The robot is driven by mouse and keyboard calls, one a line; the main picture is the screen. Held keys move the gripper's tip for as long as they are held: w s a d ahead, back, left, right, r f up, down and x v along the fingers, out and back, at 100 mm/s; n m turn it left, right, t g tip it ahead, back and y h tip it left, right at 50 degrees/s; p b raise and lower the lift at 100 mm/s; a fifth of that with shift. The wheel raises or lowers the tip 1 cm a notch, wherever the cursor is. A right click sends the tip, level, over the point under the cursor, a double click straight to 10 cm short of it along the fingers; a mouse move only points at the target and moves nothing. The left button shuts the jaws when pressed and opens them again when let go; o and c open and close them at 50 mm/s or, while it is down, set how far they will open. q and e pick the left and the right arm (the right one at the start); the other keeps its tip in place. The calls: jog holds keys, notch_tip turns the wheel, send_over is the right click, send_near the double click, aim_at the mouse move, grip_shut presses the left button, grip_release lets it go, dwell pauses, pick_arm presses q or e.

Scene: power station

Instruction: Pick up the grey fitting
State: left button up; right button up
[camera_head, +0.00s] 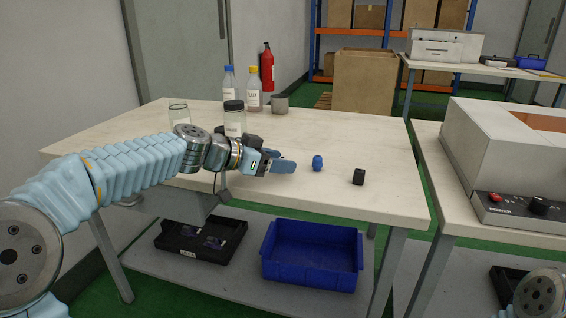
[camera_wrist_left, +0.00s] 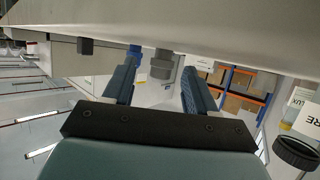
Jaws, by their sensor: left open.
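My left gripper (camera_head: 284,161) is over the table (camera_head: 380,200), its fingers pointing right and held low near the tabletop. In the left wrist view, which is upside down, its two blue fingers (camera_wrist_left: 158,80) are apart. The grey fitting (camera_wrist_left: 163,65) shows between and beyond the fingertips, with no clear contact. In the head view I cannot make out the grey fitting; the gripper seems to hide it. A blue fitting (camera_head: 317,163) stands right of the fingertips, and also shows beside the grey one in the wrist view (camera_wrist_left: 134,50). My right gripper is out of view.
A dark-lidded jar (camera_head: 234,118), bottles (camera_head: 254,92), a glass beaker (camera_head: 179,114) and a grey cup (camera_head: 280,105) stand behind the arm. A blue bin (camera_head: 312,274) sits on the lower shelf. The table's right rear is clear.

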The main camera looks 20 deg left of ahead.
pick_arm(q)
jog(key=shift+x, duration=0.9)
grip_shut()
